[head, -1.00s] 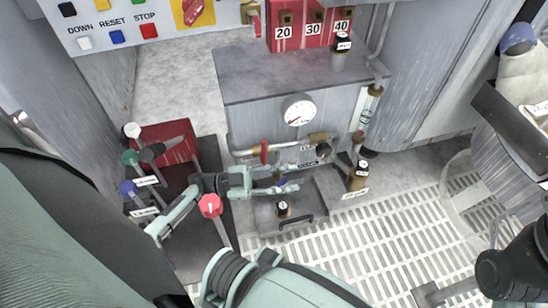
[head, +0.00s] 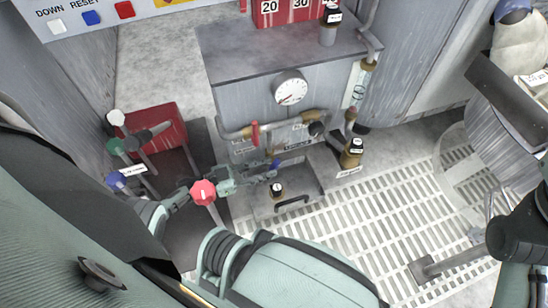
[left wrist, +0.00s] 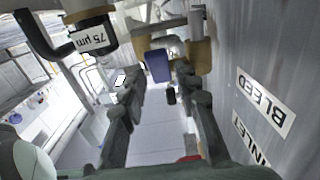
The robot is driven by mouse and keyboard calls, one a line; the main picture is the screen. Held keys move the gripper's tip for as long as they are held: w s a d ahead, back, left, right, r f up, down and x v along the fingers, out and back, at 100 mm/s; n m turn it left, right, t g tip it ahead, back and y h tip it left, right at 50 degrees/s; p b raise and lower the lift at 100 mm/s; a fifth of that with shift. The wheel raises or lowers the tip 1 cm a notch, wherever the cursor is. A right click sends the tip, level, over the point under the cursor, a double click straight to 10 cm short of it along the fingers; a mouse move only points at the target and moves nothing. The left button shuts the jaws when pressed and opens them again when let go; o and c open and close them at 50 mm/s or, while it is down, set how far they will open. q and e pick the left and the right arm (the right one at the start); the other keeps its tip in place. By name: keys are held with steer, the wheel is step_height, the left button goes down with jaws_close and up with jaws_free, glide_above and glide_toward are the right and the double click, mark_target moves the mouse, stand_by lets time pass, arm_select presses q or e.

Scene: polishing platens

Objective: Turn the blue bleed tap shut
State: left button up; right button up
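The blue bleed tap (head: 275,164) is a small blue handle on the pipework low on the grey cabinet front. In the left wrist view its blue handle (left wrist: 157,65) shows upright, just ahead of and between the fingertips, on a brass fitting. A BLEED label (left wrist: 266,101) is on the wall beside it. My left gripper (head: 270,173) is at the tap, coming from the left. Its two fingers are apart in the left wrist view (left wrist: 160,78), with nothing visibly clamped. Whether a finger touches the tap cannot be told.
A red-handled valve (head: 255,133) and a gauge (head: 291,88) sit above the tap. A black-handled tray or lid (head: 292,204) lies below. A 75 µm filter (left wrist: 92,35) hangs close at the left wrist's upper left. Several knobbed levers (head: 115,146) stand at left.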

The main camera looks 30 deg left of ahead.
mark_target(273, 166)
arm_select(q)
steer(key=shift+x, duration=1.5)
steer(key=shift+c, duration=0.6)
